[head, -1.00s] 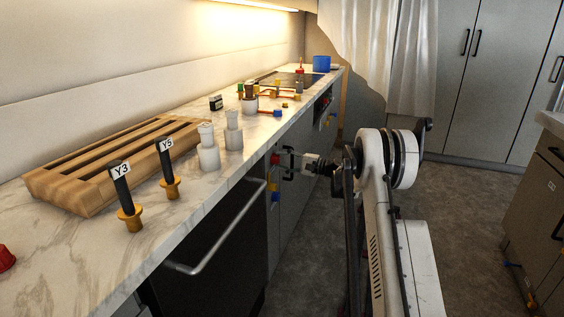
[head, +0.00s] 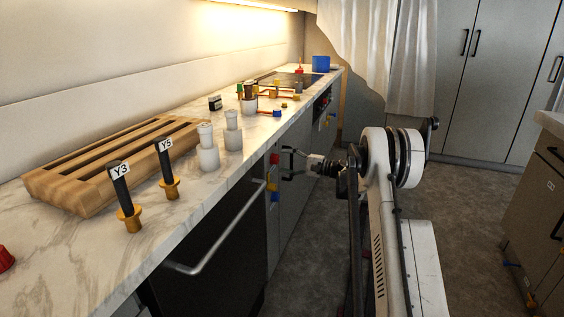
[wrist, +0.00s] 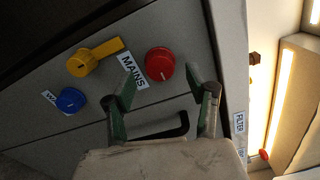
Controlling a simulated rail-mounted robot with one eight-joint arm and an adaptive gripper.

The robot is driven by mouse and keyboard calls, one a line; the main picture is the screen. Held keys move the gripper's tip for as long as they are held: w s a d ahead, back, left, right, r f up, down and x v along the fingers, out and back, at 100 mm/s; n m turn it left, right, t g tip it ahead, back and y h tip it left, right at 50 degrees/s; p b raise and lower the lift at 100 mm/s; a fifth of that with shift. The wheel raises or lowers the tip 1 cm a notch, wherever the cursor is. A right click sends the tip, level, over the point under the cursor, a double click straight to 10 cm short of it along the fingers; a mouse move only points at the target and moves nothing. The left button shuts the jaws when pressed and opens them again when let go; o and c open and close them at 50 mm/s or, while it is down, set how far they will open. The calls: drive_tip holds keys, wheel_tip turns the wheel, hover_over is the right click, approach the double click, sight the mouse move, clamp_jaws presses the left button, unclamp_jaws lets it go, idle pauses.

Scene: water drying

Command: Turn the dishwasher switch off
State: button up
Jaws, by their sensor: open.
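The panel below the counter carries a red round knob (wrist: 160,63), a yellow switch with a bar handle (wrist: 95,57) and a blue knob (wrist: 72,100). A MAINS label (wrist: 132,76) sits between the yellow switch and the red knob. No label reading dishwasher is visible. In the wrist view my gripper (wrist: 161,78) is open, its two fingers pointing at the red knob with nothing held. Whether they touch the knob cannot be told. In the head view my gripper (head: 289,151) is beside the red knob (head: 274,159), at the cabinet front.
A dark-fronted appliance with a metal bar handle (head: 226,228) is nearer along the counter. A black cabinet handle (wrist: 168,128) lies below the red knob. The marble counter (head: 75,240) holds a wooden rack, fittings and white bottles. Floor to the right is clear.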

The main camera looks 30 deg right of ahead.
drive_tip(key=v, duration=1)
